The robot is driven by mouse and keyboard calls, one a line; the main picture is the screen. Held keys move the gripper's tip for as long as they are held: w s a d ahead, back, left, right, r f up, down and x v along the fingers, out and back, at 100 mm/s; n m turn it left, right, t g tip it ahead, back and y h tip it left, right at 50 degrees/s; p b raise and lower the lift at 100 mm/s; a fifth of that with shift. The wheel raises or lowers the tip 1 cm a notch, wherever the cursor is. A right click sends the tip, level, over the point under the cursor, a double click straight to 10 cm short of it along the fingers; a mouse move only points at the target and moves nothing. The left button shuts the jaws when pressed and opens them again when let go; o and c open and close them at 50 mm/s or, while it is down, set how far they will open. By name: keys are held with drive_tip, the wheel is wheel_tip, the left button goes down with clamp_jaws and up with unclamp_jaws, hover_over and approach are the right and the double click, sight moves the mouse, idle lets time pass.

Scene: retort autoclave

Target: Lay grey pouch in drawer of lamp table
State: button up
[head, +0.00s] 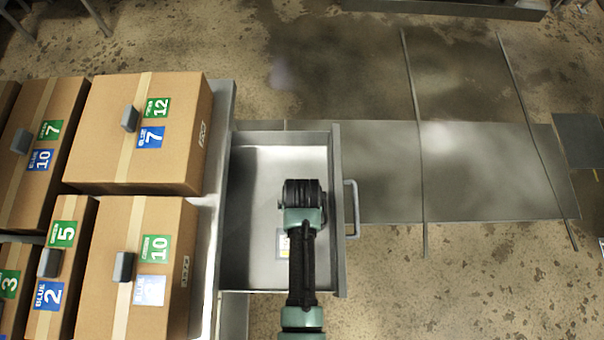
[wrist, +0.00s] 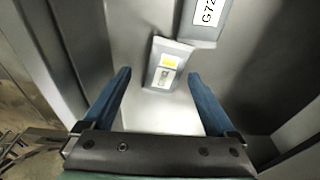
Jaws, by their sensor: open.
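A metal drawer (head: 345,190) is pulled out from the table (head: 222,140) that carries cartons; no lamp is visible. My arm reaches over the drawer in the head view, hiding the fingers. In the wrist view my gripper (wrist: 159,73) is open and empty, its two blue fingers apart. A small grey pouch (wrist: 154,74) with a yellow and white label lies beyond the fingertips; its label edge shows beside my arm in the head view (head: 283,243). A second grey item (wrist: 197,38) marked "G72" lies close by it, partly cut off by the frame edge.
Several cardboard cartons (head: 145,165) with grey blocks on top fill the table left of the drawer. The drawer's handle (head: 353,210) sticks out to the right. Flat grey plates (head: 480,170) and thin bars lie on the floor further right. The drawer floor (head: 250,190) is bare at its left.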

wheel_tip(320, 180, up, 13)
drive_tip(key=s+p, duration=0.2)
drive_tip(key=w+r+t, duration=0.4)
drive_tip(key=w+r, duration=0.2)
drive_tip(key=r, duration=0.5)
drive_tip(key=w+r+t, duration=0.4)
drive_tip(key=w+r, duration=0.3)
drive_tip(key=r, duration=0.3)
drive_tip(key=w+r+t, duration=0.4)
drive_tip(key=w+r, duration=0.2)
drive_tip(key=r, duration=0.5)
wheel_tip(320, 180, up, 17)
drive_tip(key=s+t, duration=0.1)
drive_tip(key=t, duration=0.5)
drive_tip(key=s+r+t, duration=0.3)
drive_tip(key=s+r, duration=0.3)
drive_tip(key=r, duration=0.4)
drive_tip(key=s+r+t, duration=0.4)
drive_tip(key=s+r, duration=0.2)
drive_tip(key=r, duration=0.3)
drive_tip(key=shift+r+t, duration=0.3)
drive_tip(key=shift+r, duration=0.05)
